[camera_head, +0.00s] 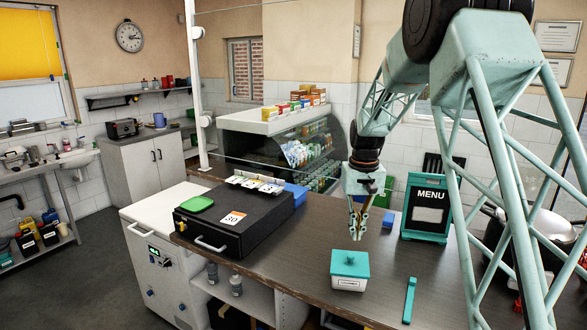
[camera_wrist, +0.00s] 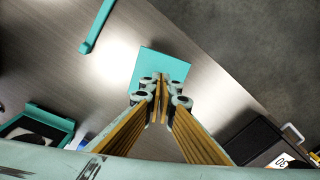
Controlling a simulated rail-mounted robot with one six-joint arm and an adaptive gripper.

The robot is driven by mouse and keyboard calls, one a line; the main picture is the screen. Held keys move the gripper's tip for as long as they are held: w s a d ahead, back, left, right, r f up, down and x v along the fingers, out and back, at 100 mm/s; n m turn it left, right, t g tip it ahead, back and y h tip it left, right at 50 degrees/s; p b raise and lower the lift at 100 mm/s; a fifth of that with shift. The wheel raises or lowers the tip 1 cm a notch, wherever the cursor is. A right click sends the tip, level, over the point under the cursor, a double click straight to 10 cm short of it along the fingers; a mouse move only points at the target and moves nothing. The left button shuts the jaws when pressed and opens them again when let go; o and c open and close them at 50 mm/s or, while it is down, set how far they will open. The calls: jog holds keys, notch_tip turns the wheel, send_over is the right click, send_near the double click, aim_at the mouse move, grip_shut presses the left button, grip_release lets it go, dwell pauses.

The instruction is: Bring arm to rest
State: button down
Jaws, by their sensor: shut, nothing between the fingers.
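My gripper (camera_head: 358,236) hangs from my arm above the counter, shut and empty, its fingers pointing down. In the wrist view my gripper (camera_wrist: 158,98) shows with its fingers together. Below and in front of it stands a white box with a teal lid (camera_head: 350,264). In the wrist view the teal lid (camera_wrist: 160,62) lies just beyond the fingertips and is partly hidden by them. I see a gap between fingers and lid in the head view.
The counter (camera_head: 300,255) holds a black cash drawer (camera_head: 225,233) at left and a teal menu board (camera_head: 427,208) behind. A teal bar (camera_head: 410,300) lies right of the box. A blue block (camera_head: 388,219) sits near the board. The counter between drawer and box is clear.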

jog(key=s+r+t+b, duration=0.1)
jog(key=s+r, duration=0.5)
jog(key=s, duration=0.3)
jog(key=s+r+b, duration=0.2)
jog(key=s+r, duration=0.4)
jog(key=s, duration=0.4)
jog(key=s+r+t+b, duration=0.1)
jog(key=s+r, duration=0.5)
jog(key=s, duration=0.3)
jog(key=s+f+b, duration=0.2)
jog(key=s, duration=1.3)
jog(key=s+f+t+b, duration=0.1)
jog(key=s+f+b, duration=0.1)
jog(key=s, duration=1.3)
jog(key=shift+s+f+t, duration=0.15)
jog(key=shift+f+t, duration=0.15)
jog(key=shift+f, duration=0.15)
